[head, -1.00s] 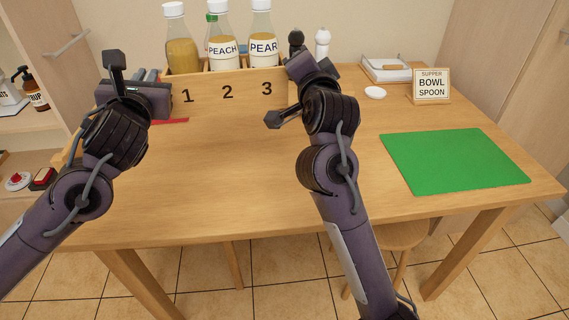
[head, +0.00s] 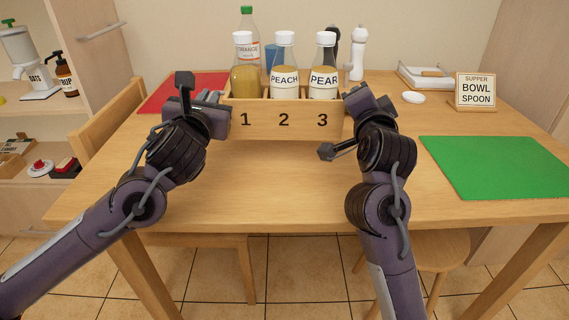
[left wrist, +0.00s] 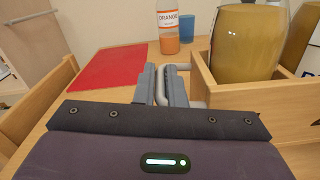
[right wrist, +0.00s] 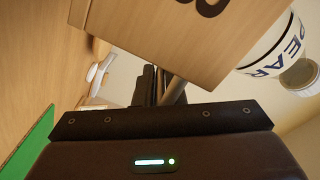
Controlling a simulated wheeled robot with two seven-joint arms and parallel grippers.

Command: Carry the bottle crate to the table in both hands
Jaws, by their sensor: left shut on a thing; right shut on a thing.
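The bottle crate (head: 265,126) is a pale wooden box marked 1, 2, 3, held level at the far part of the table (head: 270,190). I cannot tell whether its underside touches the table. A yellow-brown bottle (head: 244,80) stands behind 1, the PEACH bottle (head: 285,80) behind 2 and the PEAR bottle (head: 324,80) behind 3. My left gripper (head: 218,97) is shut on the crate's left handle (left wrist: 180,68). My right gripper (head: 350,93) is shut at the right end, on a bar (right wrist: 174,90) seen in the right wrist view.
A red mat (head: 180,92) lies left of the crate. An ORANGE bottle (head: 248,22), a blue cup (head: 271,55) and a white mill (head: 358,55) stand behind it. A SUPPER sign (head: 475,92) and a green mat (head: 495,166) are at the right. The table front is clear.

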